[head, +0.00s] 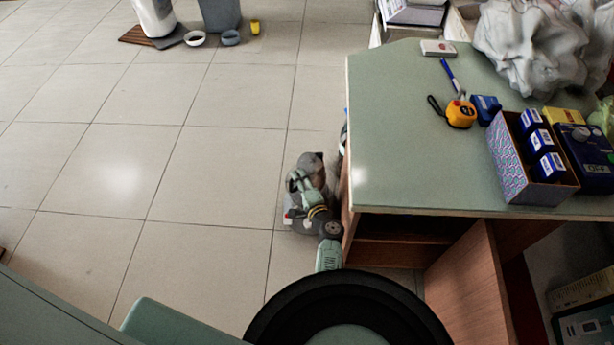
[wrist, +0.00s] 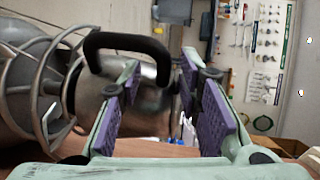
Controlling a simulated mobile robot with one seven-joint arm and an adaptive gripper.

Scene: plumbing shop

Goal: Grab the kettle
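The kettle (wrist: 128,41), with a black loop handle and a shiny metal body, is in the wrist view, left of centre. My gripper (wrist: 160,72) is open, its two purple-padded fingers apart. The left finger overlaps the kettle in the picture and hides part of its body. Part of the metal body shows between the fingers. I cannot tell whether either finger touches it. I cannot make out the kettle in the head view, where my arm is beside the counter's left edge.
A metal object with curved wires (wrist: 40,85) is left of the kettle. The green counter (head: 400,150) holds a tape measure (head: 460,113), a patterned box (head: 511,170) and a crumpled pale bag (head: 530,45). Open tiled floor (head: 130,170) lies left of it.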

